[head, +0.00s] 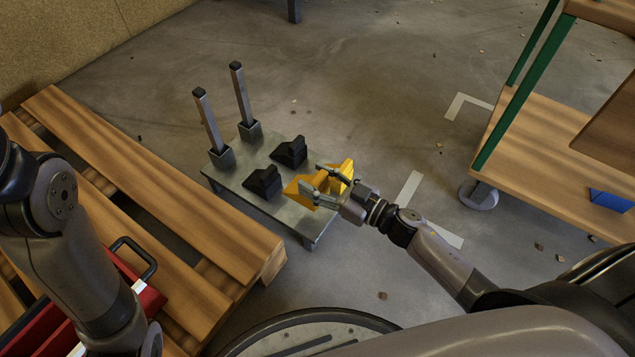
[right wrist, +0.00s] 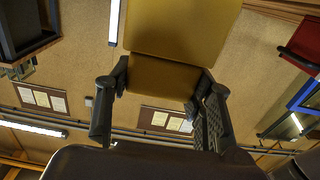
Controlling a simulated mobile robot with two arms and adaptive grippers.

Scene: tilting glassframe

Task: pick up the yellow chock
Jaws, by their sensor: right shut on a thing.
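The yellow chock (head: 346,168) shows in the head view over the right end of a low metal stand (head: 299,222). My right gripper (head: 314,178) reaches in from the right and is shut on the chock, with one finger on each side. In the right wrist view the chock (right wrist: 180,28) fills the top middle, between the fingers of the gripper (right wrist: 160,88). Part of the chock is hidden behind the fingers. I cannot tell if it touches the stand. My left arm shows at the left, but its gripper is out of view.
Two black chocks (head: 290,152) (head: 262,182) and two upright posts (head: 242,95) (head: 207,122) stand on the metal stand. A wooden pallet (head: 180,200) lies left, with a red toolbox (head: 148,301) on it. A wheeled wooden cart (head: 545,135) stands right. Bare floor lies between stand and cart.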

